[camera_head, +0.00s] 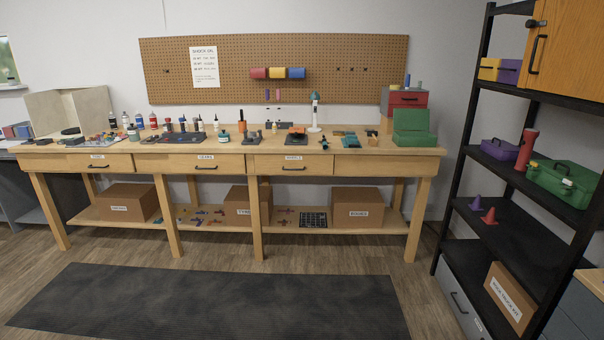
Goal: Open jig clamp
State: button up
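The wooden workbench (352,152) stands along the far wall with many small items on its top. A dark low device with an orange part (297,133) sits right of the bench's middle. Near it are a green-and-dark item (350,141) and a small tan-and-dark item (371,134). I cannot tell which of these, if any, is the jig clamp, nor whether a clamp is open or shut; they are too small. My gripper is not in view.
A dark mat (210,305) lies on the wood floor before the bench, with clear floor around it. A black shelf rack (470,160) stands at the right. A green case (414,127) and red box (404,99) are on the bench's right end. Cardboard boxes (357,207) sit below.

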aim_at(301, 130)
jog(key=i, duration=0.9)
jog(key=i+u, duration=0.1)
jog(key=i, duration=0.85)
jog(key=i+l, duration=0.15)
jog(key=i, duration=0.75)
jog(key=i+l+u, duration=0.1)
jog(key=i, duration=0.8)
jog(key=i+l+u, duration=0.1)
jog(key=i+u, duration=0.15)
